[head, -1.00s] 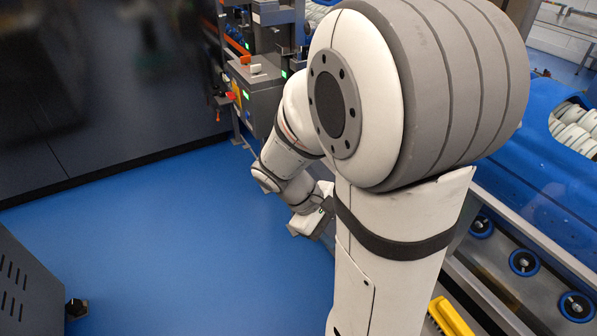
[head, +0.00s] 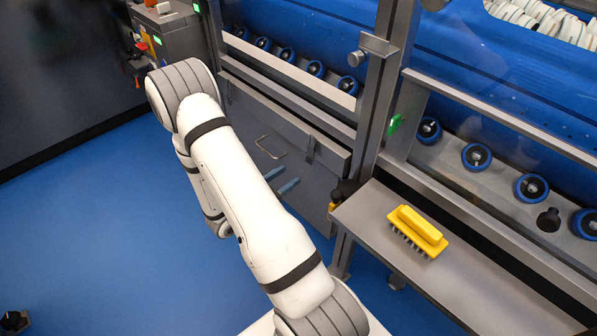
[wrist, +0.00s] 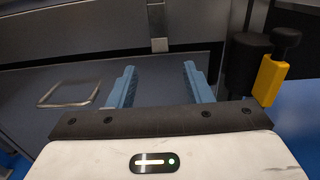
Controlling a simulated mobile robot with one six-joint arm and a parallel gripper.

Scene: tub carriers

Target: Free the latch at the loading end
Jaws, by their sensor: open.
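My gripper (head: 281,180) reaches in front of a dark grey lower panel, with its two blue fingers apart and nothing between them. In the wrist view my gripper (wrist: 160,84) shows open, facing the panel. A small grey metal tab (wrist: 159,44) sits on the panel's upper edge, ahead of the fingers and apart from them. It also shows in the head view (head: 311,148). A black knob with a yellow piece (wrist: 270,78) stands right of the fingers. I cannot tell for sure which part is the latch.
A wire handle (wrist: 65,93) is on the panel, left of the fingers. A yellow brush (head: 418,232) lies on the grey shelf (head: 455,270) at right. A metal post (head: 378,100) rises beside the shelf.

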